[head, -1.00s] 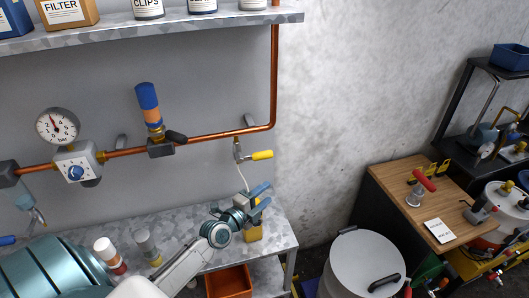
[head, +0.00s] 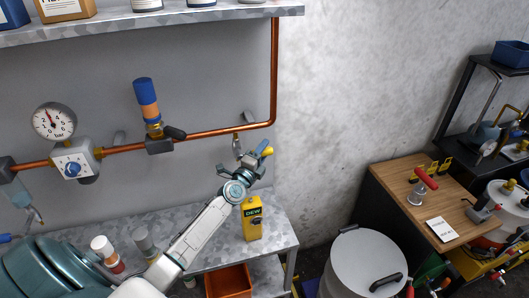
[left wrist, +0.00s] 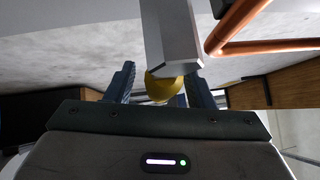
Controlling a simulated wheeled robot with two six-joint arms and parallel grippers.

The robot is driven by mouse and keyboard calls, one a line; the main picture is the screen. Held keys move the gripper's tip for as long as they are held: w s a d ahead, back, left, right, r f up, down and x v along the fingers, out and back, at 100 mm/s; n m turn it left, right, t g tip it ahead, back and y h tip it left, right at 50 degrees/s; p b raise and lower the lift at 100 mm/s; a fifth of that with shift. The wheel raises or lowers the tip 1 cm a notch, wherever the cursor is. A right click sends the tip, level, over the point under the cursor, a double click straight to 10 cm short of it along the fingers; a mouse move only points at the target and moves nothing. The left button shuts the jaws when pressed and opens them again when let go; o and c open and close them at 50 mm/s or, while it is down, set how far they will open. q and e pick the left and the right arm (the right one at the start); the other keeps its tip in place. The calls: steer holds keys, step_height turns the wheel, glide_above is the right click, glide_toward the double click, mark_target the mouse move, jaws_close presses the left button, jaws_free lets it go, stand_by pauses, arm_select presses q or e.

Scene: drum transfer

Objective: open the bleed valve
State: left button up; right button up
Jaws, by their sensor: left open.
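The bleed valve (head: 237,147) hangs below the copper pipe on the wall panel in the head view. The yellow end of its lever (head: 267,151) shows at the valve's right; much of the lever is hidden by my gripper. My left gripper (head: 256,160) is open at the lever, reaching up from below. In the left wrist view a rounded yellow part (left wrist: 163,88), apparently the lever, sits between the two dark fingers (left wrist: 160,88), below a grey block (left wrist: 170,35). I cannot tell whether the fingers touch it. My right gripper is not in view.
The copper pipe (head: 210,133) carries a pressure gauge (head: 54,122), a regulator (head: 77,163) and a blue-topped fitting (head: 147,101). A yellow DEW meter (head: 252,220) stands on the metal bench (head: 276,222) below my gripper. A grey drum (head: 366,265) stands right of the bench.

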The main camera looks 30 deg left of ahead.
arm_select(q)
steer(key=shift+w+r, duration=0.15)
steer(key=shift+w, duration=0.55)
jaws_close()
steer(key=shift+s, duration=0.1)
